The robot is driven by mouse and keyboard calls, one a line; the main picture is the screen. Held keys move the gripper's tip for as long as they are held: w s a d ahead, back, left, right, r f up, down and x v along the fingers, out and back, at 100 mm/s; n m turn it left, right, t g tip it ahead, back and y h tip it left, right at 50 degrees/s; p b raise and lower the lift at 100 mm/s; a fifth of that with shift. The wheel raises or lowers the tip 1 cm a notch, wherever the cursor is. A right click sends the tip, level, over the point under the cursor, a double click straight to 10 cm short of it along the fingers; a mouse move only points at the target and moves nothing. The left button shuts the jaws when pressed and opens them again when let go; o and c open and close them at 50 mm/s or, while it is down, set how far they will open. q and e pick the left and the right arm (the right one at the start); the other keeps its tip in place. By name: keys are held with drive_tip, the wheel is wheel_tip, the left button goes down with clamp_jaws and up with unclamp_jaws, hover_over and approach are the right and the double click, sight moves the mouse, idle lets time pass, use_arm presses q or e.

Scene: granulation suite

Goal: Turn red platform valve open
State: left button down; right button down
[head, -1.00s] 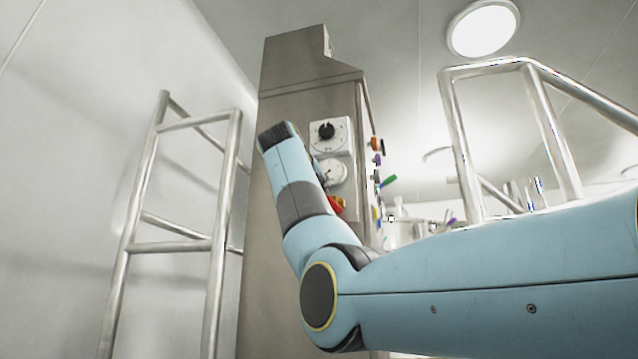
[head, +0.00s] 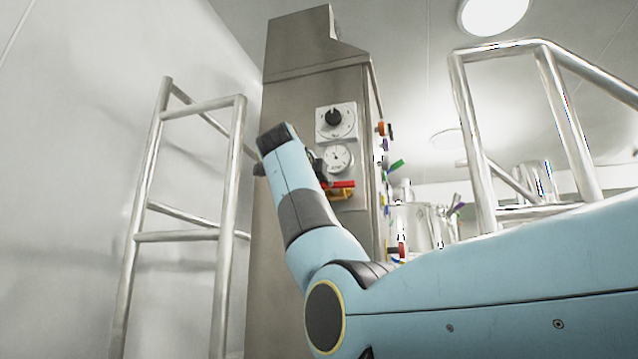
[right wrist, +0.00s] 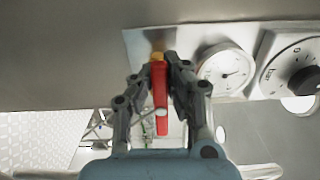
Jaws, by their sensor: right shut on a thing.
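The red valve handle (head: 343,184) shows in the head view just right of my right arm's wrist, low on the steel cabinet's panel. It lies about level above a yellow valve body (head: 342,195). In the right wrist view, my right gripper (right wrist: 160,72) is shut on the red handle (right wrist: 161,100), which sits between its fingers and points toward the wrist. The yellow part (right wrist: 157,57) shows at the fingertips. In the head view, my arm hides most of the gripper. My left gripper is out of view.
A round gauge (head: 337,158) and a black knob (head: 333,117) are above the valve on the steel cabinet (head: 290,95). A ladder-like rail (head: 190,236) stands at left, and another rail (head: 465,130) at right. Small coloured handles line the cabinet's right side.

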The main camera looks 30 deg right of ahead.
drive_tip(key=shift+f+n, duration=0.15)
drive_tip(key=shift+n, duration=0.25)
drive_tip(key=c, duration=1.3)
unclamp_jaws()
drive_tip(key=shift+w+a, duration=0.1)
drive_tip(key=v, duration=1.2)
